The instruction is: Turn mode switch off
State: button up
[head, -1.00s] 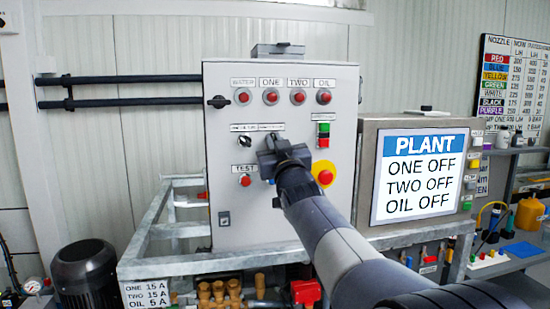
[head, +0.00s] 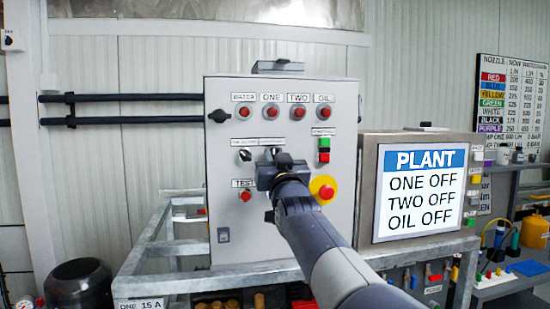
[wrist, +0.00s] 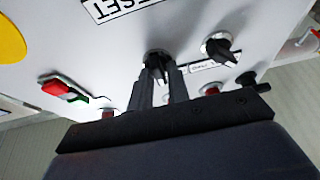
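The grey control panel (head: 330,235) carries two black selector knobs below its top row of red buttons. The left knob (head: 244,155) is free in the head view and also shows in the wrist view (wrist: 218,48). The small labels over the knobs are not clearly legible.
A yellow-ringed red stop button (head: 323,190) and a green-and-red push button (head: 324,150) sit right of my gripper. A red TEST button (head: 245,196) is lower left. The plant screen (head: 421,192) reads ONE OFF, TWO OFF, OIL OFF.

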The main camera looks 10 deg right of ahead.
jog(key=shift+o, duration=1.4)
jog(key=b+v, duration=0.2)
jog(key=v, duration=0.8)
jog(key=shift+s+f+b, duration=0.25)
jog(key=shift+s+b, duration=0.1)
jog(key=shift+b, duration=0.05)
jog(key=p+x, duration=0.3)
jog(key=x, duration=0.8)
jog(key=shift+s, duration=0.15)
